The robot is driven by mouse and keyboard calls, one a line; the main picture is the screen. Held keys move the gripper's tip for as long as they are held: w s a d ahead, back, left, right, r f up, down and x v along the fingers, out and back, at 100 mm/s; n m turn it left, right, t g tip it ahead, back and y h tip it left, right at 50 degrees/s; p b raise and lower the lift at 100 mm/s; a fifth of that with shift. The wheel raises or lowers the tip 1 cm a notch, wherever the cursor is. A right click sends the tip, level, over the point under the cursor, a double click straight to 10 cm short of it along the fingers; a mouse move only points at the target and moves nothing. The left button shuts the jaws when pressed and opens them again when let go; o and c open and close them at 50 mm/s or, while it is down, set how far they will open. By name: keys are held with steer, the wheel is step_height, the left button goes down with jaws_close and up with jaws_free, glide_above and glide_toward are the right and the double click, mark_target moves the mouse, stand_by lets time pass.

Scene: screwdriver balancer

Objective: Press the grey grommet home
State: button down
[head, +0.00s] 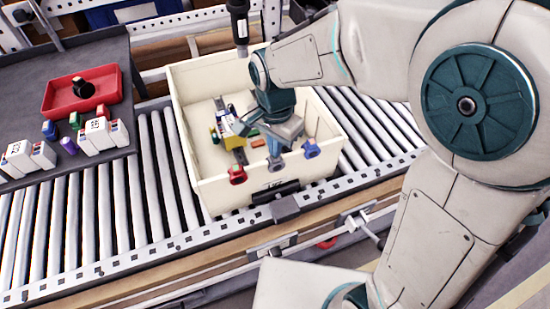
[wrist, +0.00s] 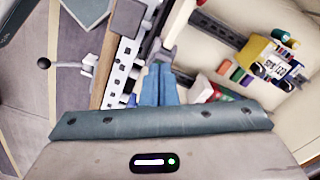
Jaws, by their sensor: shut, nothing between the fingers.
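The cream bin (head: 203,188) stands on the roller conveyor. A red ring-shaped part (head: 237,174) and a blue one (head: 311,149) sit at its near wall. My gripper (head: 275,166) points down at that wall between the two rings. In the wrist view its blue fingers (wrist: 159,68) are together with nothing between them. I cannot make out the grey grommet for certain; my gripper covers part of the wall between the rings. I cannot tell whether the fingertips touch anything.
Inside the bin are a yellow-and-blue labelled box (head: 229,122) and several small coloured pieces. A dark table (head: 60,90) at left holds a red tray (head: 60,97) and white boxes (head: 100,134). A dark tool (head: 239,22) hangs behind the bin. Rollers (head: 130,205) left of the bin are clear.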

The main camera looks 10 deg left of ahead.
steer(key=shift+r, duration=0.15)
steer(key=shift+r+p, duration=1.9)
steer(key=shift+r, duration=0.5)
